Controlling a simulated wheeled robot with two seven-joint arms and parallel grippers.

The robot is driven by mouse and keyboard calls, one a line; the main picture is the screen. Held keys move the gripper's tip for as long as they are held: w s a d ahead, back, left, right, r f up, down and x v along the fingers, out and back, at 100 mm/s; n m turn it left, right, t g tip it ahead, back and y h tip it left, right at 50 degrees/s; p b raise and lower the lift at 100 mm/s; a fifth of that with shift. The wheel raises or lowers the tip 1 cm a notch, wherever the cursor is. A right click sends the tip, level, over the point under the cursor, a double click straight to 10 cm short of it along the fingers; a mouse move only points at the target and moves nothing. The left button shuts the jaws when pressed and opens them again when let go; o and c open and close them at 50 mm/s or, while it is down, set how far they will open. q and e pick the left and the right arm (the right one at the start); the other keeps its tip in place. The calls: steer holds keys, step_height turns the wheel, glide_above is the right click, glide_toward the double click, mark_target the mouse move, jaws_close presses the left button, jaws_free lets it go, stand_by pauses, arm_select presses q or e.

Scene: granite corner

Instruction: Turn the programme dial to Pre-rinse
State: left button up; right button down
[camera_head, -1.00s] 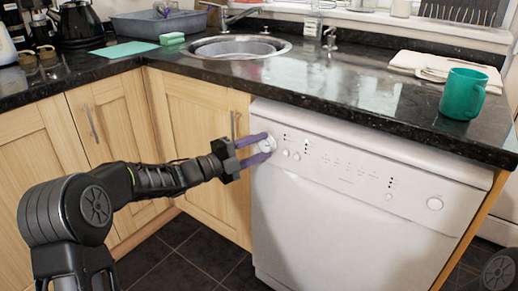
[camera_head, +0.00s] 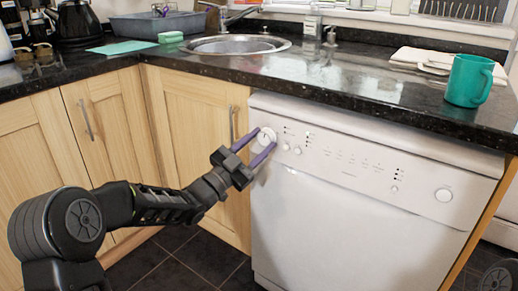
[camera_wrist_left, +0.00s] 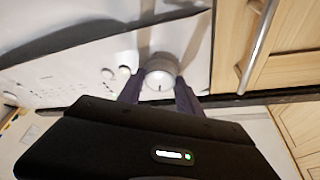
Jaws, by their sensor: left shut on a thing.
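The programme dial (camera_head: 266,136) is a round white knob at the left end of the white dishwasher's (camera_head: 345,215) control panel. It shows in the left wrist view (camera_wrist_left: 160,78) with a short dark mark on its face. My left gripper (camera_head: 262,147) has its two purple fingers on either side of the dial, shut on it. In the left wrist view the fingers (camera_wrist_left: 160,90) flank the dial. The dial's lettering is too small to read. My right gripper is not in view.
Two small knobs (camera_head: 291,149) and several printed marks lie right of the dial. The dark worktop (camera_head: 350,80) overhangs above, with a green mug (camera_head: 469,80). A cupboard door (camera_head: 195,125) stands left.

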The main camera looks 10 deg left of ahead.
arm_select(q)
steer(key=shift+d+f+n+t+y+b, duration=0.1)
steer(key=shift+n+t+y+b, duration=0.3)
steer(key=shift+n, duration=0.7)
steer(key=shift+n+t+y+b, duration=0.3)
steer(key=shift+n+t+y, duration=0.15)
steer(key=shift+n, duration=0.65)
steer(key=o, duration=1.4)
steer(key=shift+s, duration=0.1)
steer(key=p+v, duration=0.1)
steer(key=v, duration=0.6)
steer(key=shift+s+f, duration=0.1)
steer(key=shift+s, duration=0.2)
